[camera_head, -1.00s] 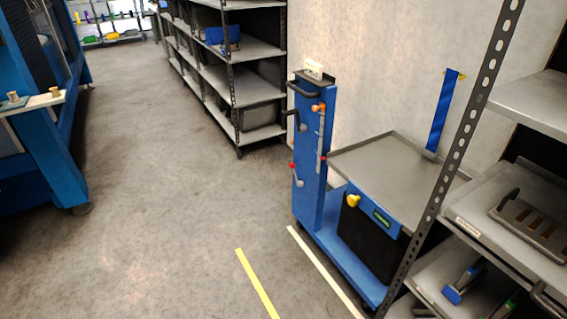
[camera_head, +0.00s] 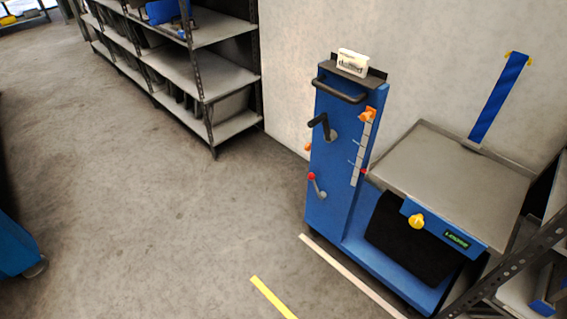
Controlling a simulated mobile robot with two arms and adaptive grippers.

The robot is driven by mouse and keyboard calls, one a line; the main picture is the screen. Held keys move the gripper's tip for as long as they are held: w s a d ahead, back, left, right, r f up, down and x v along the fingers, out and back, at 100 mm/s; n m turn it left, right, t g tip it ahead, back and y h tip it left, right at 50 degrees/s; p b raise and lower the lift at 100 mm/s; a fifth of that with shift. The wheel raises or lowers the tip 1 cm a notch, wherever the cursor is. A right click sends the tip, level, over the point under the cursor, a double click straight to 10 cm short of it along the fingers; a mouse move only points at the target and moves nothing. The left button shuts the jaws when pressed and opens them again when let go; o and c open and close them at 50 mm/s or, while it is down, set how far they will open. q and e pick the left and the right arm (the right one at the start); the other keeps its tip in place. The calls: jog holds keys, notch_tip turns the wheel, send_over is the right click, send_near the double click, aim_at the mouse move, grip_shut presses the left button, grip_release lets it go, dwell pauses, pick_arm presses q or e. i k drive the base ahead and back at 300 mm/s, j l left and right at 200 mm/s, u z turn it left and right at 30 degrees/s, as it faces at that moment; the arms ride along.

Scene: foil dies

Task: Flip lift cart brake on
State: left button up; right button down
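The blue lift cart (camera_head: 330,205) stands against the wall, right of centre in the head view. Its upright column carries a black push handle (camera_head: 341,90) at the top and a black crank (camera_head: 322,126) on the front. Below the crank is a small grey lever with a red knob (camera_head: 312,177); the knob is at the lever's upper end. A grey platform (camera_head: 455,170) is on the cart's right side, with a yellow knob (camera_head: 417,221) on the blue panel below it. Neither of my grippers is in view.
Grey shelving (camera_head: 215,75) stands at the back left. Another rack with a perforated post (camera_head: 510,262) is at the lower right, close to the cart. A white floor line (camera_head: 345,272) and a yellow one (camera_head: 272,298) lie before the cart.

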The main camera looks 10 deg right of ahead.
aim_at(311, 176)
jog(key=i+j, duration=0.3)
jog(key=j, duration=0.15)
jog(key=i+j+z, duration=0.1)
jog(key=i+j, duration=0.2)
jog(key=j, duration=0.15)
jog(key=i+j, duration=0.3)
jog(key=j, duration=0.15)
